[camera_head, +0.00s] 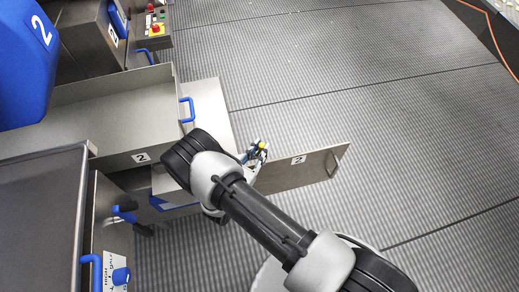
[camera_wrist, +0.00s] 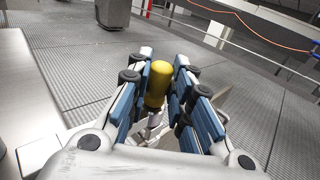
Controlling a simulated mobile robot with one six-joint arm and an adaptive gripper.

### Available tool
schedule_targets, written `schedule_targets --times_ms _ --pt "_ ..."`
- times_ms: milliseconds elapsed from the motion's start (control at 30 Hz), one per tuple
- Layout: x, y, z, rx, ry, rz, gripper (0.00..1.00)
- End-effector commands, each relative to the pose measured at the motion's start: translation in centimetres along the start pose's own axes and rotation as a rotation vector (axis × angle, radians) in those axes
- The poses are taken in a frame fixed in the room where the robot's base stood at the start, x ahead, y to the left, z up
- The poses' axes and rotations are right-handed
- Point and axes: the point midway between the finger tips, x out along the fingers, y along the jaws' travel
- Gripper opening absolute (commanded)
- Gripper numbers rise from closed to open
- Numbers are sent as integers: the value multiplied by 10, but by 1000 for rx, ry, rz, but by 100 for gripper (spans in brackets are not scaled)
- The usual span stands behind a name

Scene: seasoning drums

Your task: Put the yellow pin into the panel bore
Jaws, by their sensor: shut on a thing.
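The yellow pin (camera_wrist: 158,84) is between the blue pads of my gripper (camera_wrist: 166,80) in the wrist view. My gripper is shut on it, with its rounded yellow end up and a metal shank below. In the head view the yellow pin (camera_head: 262,145) is a small spot at my gripper (camera_head: 256,152), beyond my arm. A metal panel (camera_head: 300,170) marked 2 stands just right of my gripper, with a notch or handle at its far right end. I cannot make out the bore in either view.
An open metal drawer (camera_head: 120,112) with a blue handle (camera_head: 187,110) lies left of my gripper. A control box with a red button (camera_head: 155,29) stands at the back left. A metal cabinet (camera_head: 40,215) fills the near left. The ribbed floor (camera_head: 350,80) to the right is clear.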

Motion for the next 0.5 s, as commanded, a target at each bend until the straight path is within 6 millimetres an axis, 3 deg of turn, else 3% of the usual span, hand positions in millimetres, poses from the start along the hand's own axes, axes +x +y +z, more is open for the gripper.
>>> schedule_targets --times_ms 133,167,500 --pt "0 0 -5 0 0 0 0" --pt "0 0 -5 0 0 0 21" --pt "0 0 -4 0 0 0 43"
